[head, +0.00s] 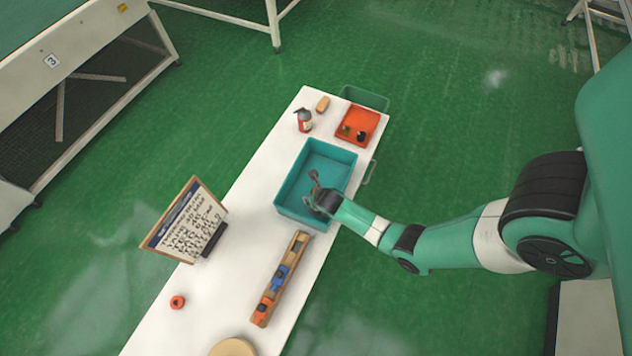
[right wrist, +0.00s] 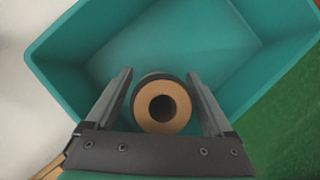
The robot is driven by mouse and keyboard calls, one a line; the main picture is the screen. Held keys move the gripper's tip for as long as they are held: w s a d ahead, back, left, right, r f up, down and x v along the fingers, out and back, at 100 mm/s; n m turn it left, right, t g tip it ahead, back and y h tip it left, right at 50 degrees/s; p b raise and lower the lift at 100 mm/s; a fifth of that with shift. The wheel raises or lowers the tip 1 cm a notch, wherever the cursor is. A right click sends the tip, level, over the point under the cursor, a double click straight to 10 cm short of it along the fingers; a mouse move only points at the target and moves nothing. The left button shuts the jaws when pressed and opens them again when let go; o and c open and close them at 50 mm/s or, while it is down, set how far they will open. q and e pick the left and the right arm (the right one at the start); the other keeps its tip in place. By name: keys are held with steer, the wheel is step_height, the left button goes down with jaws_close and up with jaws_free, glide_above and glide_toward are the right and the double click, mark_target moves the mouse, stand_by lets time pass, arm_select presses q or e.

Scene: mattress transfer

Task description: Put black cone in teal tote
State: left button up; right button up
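The teal tote (head: 289,205) stands on the white table, open at the top. My right gripper (head: 317,194) is over the tote, at its near right part. In the right wrist view, the black cone (right wrist: 161,76) is between the two fingers of the right gripper (right wrist: 160,88), seen end-on. A tan ring with a dark hole faces the camera, and a dark rim shows behind it. The cone's far end is hidden. My left gripper is not in view.
An orange tray (head: 372,116) with small items, a red bottle (head: 304,121) and a tan block (head: 322,104) are behind the tote. A wooden rack (head: 294,252) with blue and orange parts lies in front. A sign (head: 186,219) and an orange ring (head: 177,302) stand left.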

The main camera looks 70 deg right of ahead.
steer(key=p+v, duration=1)
steer(key=v, duration=0.2)
steer(key=shift+r+p, duration=0.2)
steer(key=shift+p, duration=0.15)
